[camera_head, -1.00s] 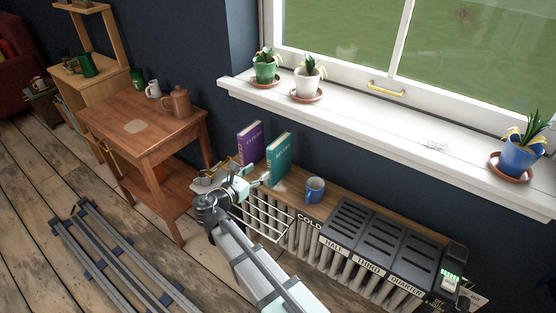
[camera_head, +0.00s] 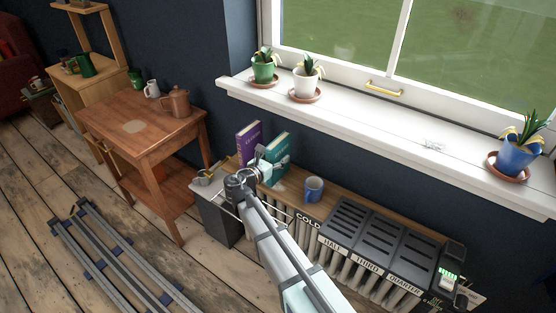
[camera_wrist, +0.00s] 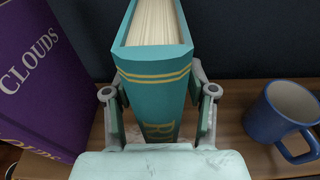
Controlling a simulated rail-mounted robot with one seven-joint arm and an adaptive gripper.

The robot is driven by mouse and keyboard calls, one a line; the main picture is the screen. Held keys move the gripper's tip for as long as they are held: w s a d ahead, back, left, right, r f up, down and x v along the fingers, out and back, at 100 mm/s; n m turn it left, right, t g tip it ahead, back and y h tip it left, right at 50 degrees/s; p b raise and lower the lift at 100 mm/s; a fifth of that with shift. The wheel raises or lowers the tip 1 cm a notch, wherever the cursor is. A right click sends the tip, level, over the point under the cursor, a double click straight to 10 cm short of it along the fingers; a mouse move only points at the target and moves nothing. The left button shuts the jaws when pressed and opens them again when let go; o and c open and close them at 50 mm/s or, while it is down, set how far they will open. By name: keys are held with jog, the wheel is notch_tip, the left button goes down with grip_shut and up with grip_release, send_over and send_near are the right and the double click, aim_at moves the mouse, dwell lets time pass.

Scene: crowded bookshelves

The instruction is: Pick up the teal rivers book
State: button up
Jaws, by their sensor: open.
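The teal book (camera_head: 277,147) stands upright on the wooden shelf over the radiator. In the wrist view the teal book (camera_wrist: 152,75) shows its spine with gold bands and partly hidden gold letters. My gripper (camera_head: 271,160) is at the book; in the wrist view its two fingers (camera_wrist: 158,115) are open, one on each side of the spine. I cannot tell whether they touch the covers. The lower spine is hidden behind my gripper's pale body.
A purple book (camera_wrist: 45,75) marked "CLOUDS" stands left of the teal book. A blue mug (camera_wrist: 283,112) stands to the right. The white window sill (camera_head: 400,125) with potted plants is above. Black-topped radiator panels (camera_head: 375,240) lie further right.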

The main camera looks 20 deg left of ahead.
jog(key=shift+w+d, duration=0.15)
jog(key=shift+w, duration=0.25)
grip_shut()
jog(key=shift+s, duration=0.1)
